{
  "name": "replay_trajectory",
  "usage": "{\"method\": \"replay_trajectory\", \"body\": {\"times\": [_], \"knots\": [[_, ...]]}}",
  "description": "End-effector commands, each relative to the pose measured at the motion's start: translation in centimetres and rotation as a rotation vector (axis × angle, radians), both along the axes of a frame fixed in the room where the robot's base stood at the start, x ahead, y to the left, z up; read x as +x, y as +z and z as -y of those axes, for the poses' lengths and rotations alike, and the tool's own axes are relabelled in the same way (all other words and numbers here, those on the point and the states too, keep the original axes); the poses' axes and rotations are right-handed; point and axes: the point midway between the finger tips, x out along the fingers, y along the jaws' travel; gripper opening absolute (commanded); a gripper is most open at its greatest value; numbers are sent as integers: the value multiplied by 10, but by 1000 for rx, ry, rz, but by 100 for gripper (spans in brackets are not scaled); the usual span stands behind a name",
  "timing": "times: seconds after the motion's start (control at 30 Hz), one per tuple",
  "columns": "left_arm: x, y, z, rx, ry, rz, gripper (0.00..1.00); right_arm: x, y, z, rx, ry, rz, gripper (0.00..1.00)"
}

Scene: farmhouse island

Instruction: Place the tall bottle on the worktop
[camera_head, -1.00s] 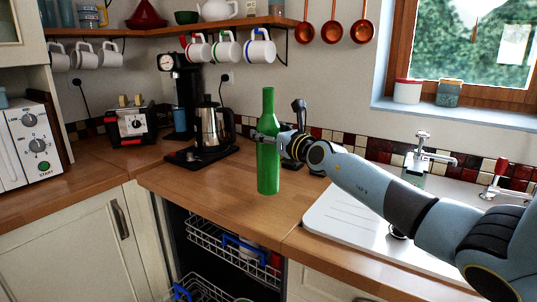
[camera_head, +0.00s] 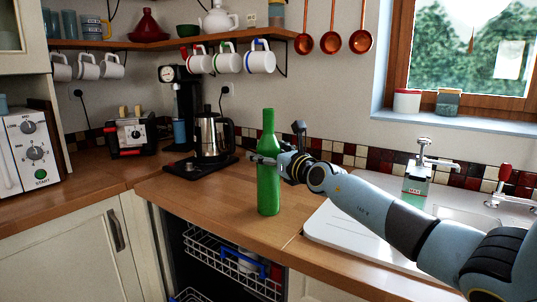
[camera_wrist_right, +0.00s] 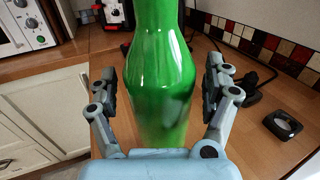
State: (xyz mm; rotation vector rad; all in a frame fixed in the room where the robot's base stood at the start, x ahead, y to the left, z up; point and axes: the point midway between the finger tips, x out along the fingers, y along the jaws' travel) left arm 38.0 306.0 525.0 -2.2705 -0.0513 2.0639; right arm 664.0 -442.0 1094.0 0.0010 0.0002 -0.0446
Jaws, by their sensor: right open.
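The tall green bottle (camera_head: 268,180) stands upright on the wooden worktop (camera_head: 205,205), close to its front edge above the open dishwasher. My right gripper (camera_head: 262,159) is at the bottle's upper body, reaching in from the right. In the right wrist view the bottle (camera_wrist_right: 162,80) stands between the two fingers of my right gripper (camera_wrist_right: 165,90). The fingers are open, with a gap showing on each side of the bottle. The bottle's base is hidden in the wrist view. My left gripper is not in view.
A coffee maker with a steel pot (camera_head: 210,135) stands behind and left of the bottle. A toaster (camera_head: 131,136) is further left. The white sink drainboard (camera_head: 335,225) is to the right. A dishwasher rack (camera_head: 225,255) is below the worktop edge. The worktop left of the bottle is clear.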

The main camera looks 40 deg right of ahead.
Motion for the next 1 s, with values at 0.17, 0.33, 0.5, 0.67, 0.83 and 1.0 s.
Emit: {"method": "replay_trajectory", "body": {"times": [0.17, 0.33, 0.5, 0.67, 0.83, 1.0], "knots": [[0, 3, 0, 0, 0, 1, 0, 0, 4, 0, -1, 0, 0, 84], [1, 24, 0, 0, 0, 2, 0, -23, 7, -1, -2, 1, -4, 84], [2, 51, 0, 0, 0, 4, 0, -64, 8, -3, -2, 1, -4, 84], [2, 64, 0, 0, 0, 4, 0, -96, 6, -4, -2, 1, -4, 84], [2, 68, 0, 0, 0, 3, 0, -115, 4, -5, 0, 0, -1, 84], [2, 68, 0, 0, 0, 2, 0, -120, 3, -5, -1, 0, 0, 84]]}}
